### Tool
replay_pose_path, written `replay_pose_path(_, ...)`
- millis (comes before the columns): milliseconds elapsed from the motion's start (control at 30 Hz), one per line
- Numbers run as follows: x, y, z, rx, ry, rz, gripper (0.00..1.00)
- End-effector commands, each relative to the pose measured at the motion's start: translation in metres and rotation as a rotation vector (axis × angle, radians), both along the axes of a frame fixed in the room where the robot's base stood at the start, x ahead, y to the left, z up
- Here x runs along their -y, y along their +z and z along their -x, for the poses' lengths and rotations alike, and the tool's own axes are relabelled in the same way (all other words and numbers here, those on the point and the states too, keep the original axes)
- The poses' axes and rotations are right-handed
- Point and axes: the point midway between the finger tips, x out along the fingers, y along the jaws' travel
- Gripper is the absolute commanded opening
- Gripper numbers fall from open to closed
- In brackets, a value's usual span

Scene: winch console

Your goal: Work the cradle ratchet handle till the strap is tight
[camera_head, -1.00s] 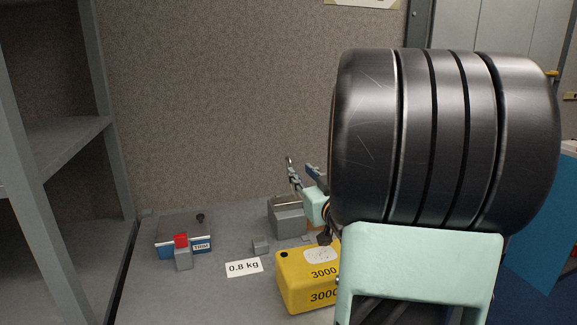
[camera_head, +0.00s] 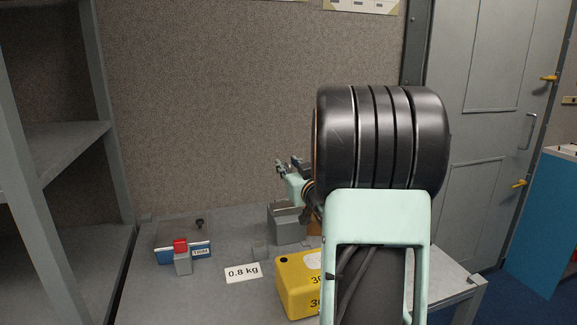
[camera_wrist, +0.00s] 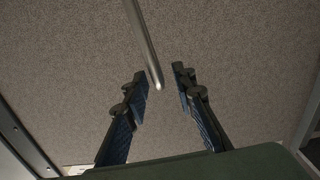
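My gripper (camera_head: 286,165) is above the grey block-shaped fitting (camera_head: 288,226) on the bench, partly covered by my own arm in the head view. In the wrist view my gripper (camera_wrist: 160,78) is open, its two dark fingers with blue pads apart. A thin grey metal rod (camera_wrist: 143,38), likely the ratchet handle, comes down from the top edge. Its rounded end shows between the fingertips, with a gap on each side. I cannot tell how far it is from them in depth. The strap cannot be made out in either view.
A yellow block (camera_head: 297,283) marked with numbers stands on the bench, partly behind my arm. Grey shelving (camera_head: 62,150) borders the left.

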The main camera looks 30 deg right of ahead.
Motion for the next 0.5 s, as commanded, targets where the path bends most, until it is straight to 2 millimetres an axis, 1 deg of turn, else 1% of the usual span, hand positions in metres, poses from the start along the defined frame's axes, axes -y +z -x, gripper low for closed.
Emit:
replay_pose_path(33,0.0000,0.0001,0.0001,0.000,0.000,0.000,0.20)
replay_pose_path(200,-0.0001,0.0001,0.0003,0.000,0.000,0.000,0.01)
replay_pose_path(233,0.0000,0.0001,0.0003,0.000,0.000,0.000,0.00)
replay_pose_path(500,-0.0002,0.0000,0.0003,0.000,0.000,0.000,0.00)
